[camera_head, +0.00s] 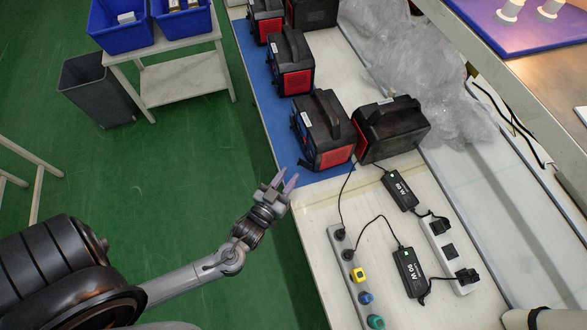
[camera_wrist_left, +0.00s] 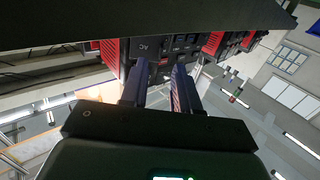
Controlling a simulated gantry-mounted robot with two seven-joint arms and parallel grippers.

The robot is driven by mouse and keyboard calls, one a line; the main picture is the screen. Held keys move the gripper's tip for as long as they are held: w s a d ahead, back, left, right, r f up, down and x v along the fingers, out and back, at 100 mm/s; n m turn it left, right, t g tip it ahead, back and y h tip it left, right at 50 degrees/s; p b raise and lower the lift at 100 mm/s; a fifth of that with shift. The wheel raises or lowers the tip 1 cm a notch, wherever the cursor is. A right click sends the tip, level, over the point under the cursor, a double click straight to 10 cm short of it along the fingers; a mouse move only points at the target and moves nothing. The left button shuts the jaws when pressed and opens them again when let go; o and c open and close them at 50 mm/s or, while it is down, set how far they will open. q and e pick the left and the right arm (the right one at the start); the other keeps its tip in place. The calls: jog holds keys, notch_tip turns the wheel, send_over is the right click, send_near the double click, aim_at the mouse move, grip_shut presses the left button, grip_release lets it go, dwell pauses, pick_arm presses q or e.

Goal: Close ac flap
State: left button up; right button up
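The nearest power station (camera_head: 325,130) is a black box with a top handle and a red side panel, standing on the blue mat at the table's left edge. Its front panel (camera_wrist_left: 165,48) shows in the left wrist view, upside down, with an AC label and dark sockets. My left gripper (camera_head: 284,181) is just off the table edge, in front of and left of this power station. Its two fingers (camera_wrist_left: 158,85) are apart, with nothing between them, and point at the panel. My right gripper is not in view.
A second power station (camera_head: 390,128) stands close to the right. More stand behind (camera_head: 290,62). Two black adapters (camera_head: 409,270) and their cables lie on the table near a white power strip (camera_head: 449,252). A side table with blue bins (camera_head: 120,35) stands at upper left.

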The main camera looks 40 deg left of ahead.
aim_at(298, 164)
pick_arm(q)
jog(key=shift+w+a, duration=0.15)
jog(key=shift+w, duration=0.75)
jog(key=shift+w+a, duration=0.15)
jog(key=shift+w, duration=0.7)
grip_shut()
